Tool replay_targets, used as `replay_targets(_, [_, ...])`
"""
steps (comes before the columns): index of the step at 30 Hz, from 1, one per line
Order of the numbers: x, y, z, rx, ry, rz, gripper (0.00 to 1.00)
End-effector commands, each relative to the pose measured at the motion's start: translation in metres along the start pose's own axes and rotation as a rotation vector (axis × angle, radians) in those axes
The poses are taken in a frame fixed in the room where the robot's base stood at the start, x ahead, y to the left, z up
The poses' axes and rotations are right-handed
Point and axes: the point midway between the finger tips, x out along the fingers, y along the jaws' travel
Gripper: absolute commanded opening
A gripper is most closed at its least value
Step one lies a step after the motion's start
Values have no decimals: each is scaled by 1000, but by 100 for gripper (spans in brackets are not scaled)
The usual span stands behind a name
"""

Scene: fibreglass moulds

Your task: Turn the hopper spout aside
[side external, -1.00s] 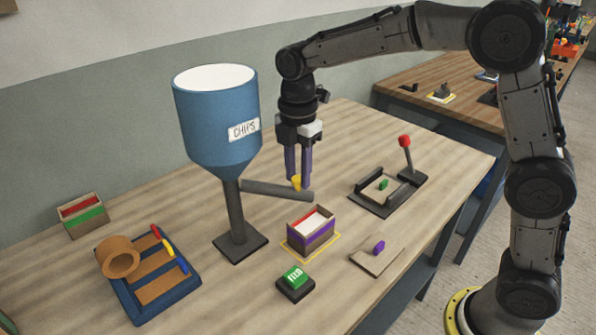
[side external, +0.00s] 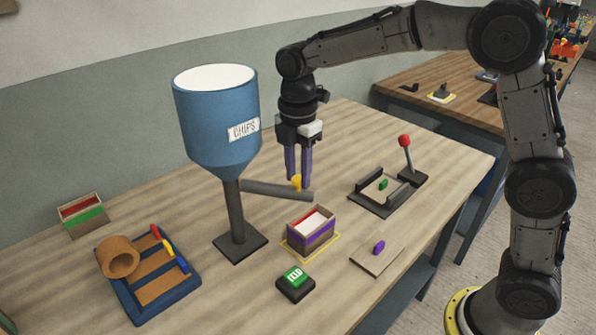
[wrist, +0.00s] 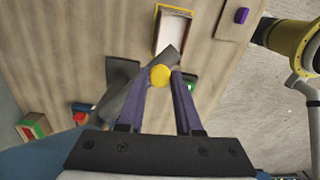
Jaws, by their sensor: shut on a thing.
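The blue hopper (side external: 215,120) labelled CHIPS stands on a dark post and base. Its grey spout (side external: 265,189) slopes out to the right from the post. The spout's end is beside and above the back of a small box (side external: 311,232) with a purple band and a white inside. A yellow knob (side external: 296,182) stands near the spout's end. My gripper (side external: 298,178) points down with its purple fingers shut on the knob. In the wrist view the yellow knob (wrist: 160,75) is between the fingertips, and the spout (wrist: 155,82) passes beneath it towards the box (wrist: 174,28).
A green button (side external: 295,277) is in front of the box. A purple piece (side external: 379,247) lies on a board to the right. A red-knobbed lever (side external: 404,142) stands beside a dark fixture (side external: 380,190). A blue rack (side external: 150,280) and a red-green box (side external: 83,213) are at left.

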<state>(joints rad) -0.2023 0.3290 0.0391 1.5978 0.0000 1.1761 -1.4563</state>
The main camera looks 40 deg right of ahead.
Motion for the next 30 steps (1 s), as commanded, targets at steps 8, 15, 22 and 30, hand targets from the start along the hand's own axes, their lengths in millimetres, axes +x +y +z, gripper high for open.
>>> replay_targets(8, [-1, -4, -4, 43, 0, 2, 0])
replay_targets(15, [-1, -16, -20, 182, 0, 3, 0])
replay_targets(22, [-1, -30, -45, 389, 1, 3, 0])
replay_targets(30, [-1, -39, -79, 644, 1, 2, 0])
